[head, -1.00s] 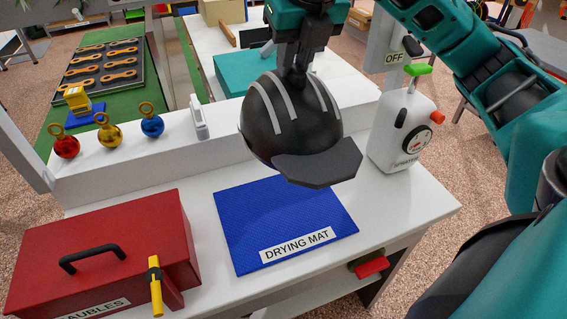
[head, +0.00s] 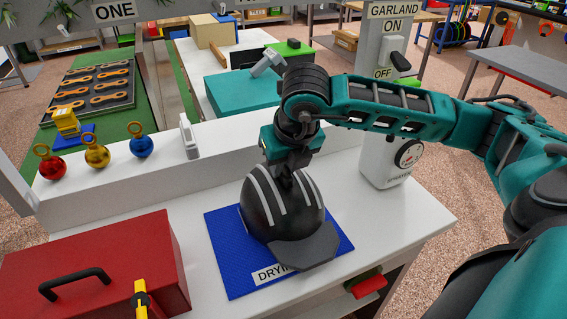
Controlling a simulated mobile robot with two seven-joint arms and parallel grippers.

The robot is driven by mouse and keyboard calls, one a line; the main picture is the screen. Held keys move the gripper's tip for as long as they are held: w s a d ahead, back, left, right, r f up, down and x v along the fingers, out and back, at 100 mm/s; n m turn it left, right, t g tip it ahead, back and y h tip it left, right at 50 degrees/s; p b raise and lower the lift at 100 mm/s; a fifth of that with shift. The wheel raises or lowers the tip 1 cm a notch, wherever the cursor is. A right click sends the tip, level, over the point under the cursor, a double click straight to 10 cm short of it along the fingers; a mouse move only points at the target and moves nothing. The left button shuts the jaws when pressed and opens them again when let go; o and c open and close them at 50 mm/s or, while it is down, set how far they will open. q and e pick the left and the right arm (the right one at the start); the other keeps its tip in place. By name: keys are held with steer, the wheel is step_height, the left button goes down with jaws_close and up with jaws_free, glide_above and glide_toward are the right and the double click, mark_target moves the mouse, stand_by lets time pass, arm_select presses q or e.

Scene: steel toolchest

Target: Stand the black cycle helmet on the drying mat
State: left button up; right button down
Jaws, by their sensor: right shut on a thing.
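The black cycle helmet (head: 289,213) with grey stripes is over the blue drying mat (head: 226,262) in the head view, its peak toward the front right. It looks upright and low over the mat; I cannot tell for sure whether it touches. It hides the middle of the mat and part of its label. My right gripper (head: 291,172) points down at the helmet's top and is shut on it; the fingertips are largely hidden. My left gripper is not in view.
A red toolbox (head: 95,270) with a black handle stands at the left. Red, gold and blue baubles (head: 97,152) sit on the raised ledge behind. A white sprayer-like device (head: 385,165) stands right of the mat, partly behind my arm. A red-handled item (head: 368,285) is at the front edge.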

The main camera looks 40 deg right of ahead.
steer(key=shift+f, duration=0.15)
steer(key=c, duration=1)
jaws_free()
steer(key=shift+r, duration=0.25)
steer(key=v, duration=1.2)
steer(key=shift+s+f+p, duration=0.1)
steer(key=shift+p, duration=0.2)
steer(key=shift+a, duration=0.1)
